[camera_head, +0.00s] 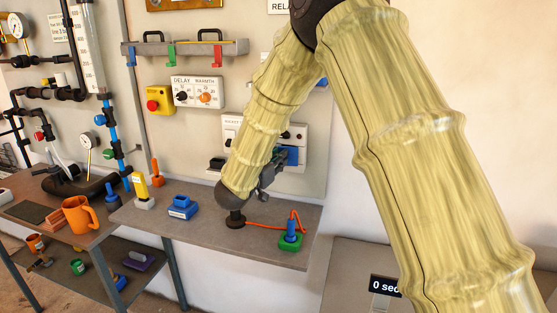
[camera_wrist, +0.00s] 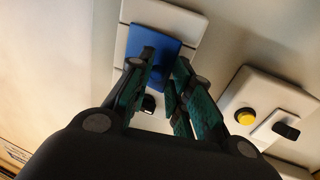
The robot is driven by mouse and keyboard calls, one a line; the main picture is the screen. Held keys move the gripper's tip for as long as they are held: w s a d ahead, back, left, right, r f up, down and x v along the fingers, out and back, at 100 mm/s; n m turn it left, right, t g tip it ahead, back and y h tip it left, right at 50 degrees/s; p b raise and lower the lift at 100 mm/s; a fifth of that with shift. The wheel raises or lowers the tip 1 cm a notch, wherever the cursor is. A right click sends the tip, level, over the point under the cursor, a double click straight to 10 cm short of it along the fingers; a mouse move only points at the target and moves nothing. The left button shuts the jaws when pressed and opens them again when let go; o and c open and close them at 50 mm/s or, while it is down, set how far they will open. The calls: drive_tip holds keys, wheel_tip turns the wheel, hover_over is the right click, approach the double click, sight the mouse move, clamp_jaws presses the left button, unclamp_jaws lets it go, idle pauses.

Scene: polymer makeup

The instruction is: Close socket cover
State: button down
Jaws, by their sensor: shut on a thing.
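A blue socket cover (camera_wrist: 153,45) is on a white wall plate (camera_wrist: 178,18) in the wrist view. It also shows in the head view (camera_head: 292,156), beside the end of my arm. My gripper (camera_wrist: 165,66) has its teal-padded fingers around a part of the cover, shut on it. In the head view my gripper (camera_head: 278,160) is partly hidden by my own arm. A small black part (camera_wrist: 148,103) shows between the fingers on the plate. The exact angle of the cover is hard to tell.
A white panel with a yellow button (camera_wrist: 247,116) and a black switch (camera_wrist: 286,130) is right of my gripper. Below, a grey shelf (camera_head: 262,258) holds a blue box (camera_head: 181,207) and a green-based item with an orange cable (camera_head: 290,241).

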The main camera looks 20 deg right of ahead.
drive_tip(key=shift+w+d+f+m+g+h, duration=0.1)
drive_tip(key=shift+w+d+m+g+h, duration=0.1)
drive_tip(key=shift+m+g+h, duration=0.4)
drive_tip(key=shift+w+d+f+m+g+h, duration=0.15)
drive_tip(key=shift+m+g+h, duration=0.25)
drive_tip(key=shift+g, duration=0.4)
drive_tip(key=shift+w, duration=0.1)
drive_tip(key=c, duration=1.6)
unclamp_jaws()
drive_tip(key=shift+o, duration=0.7)
drive_tip(key=shift+d, duration=0.1)
drive_tip(key=shift+r, duration=0.1)
drive_tip(key=shift+a+r, duration=0.1)
drive_tip(key=shift+a, duration=0.1)
drive_tip(key=shift+t, duration=0.3)
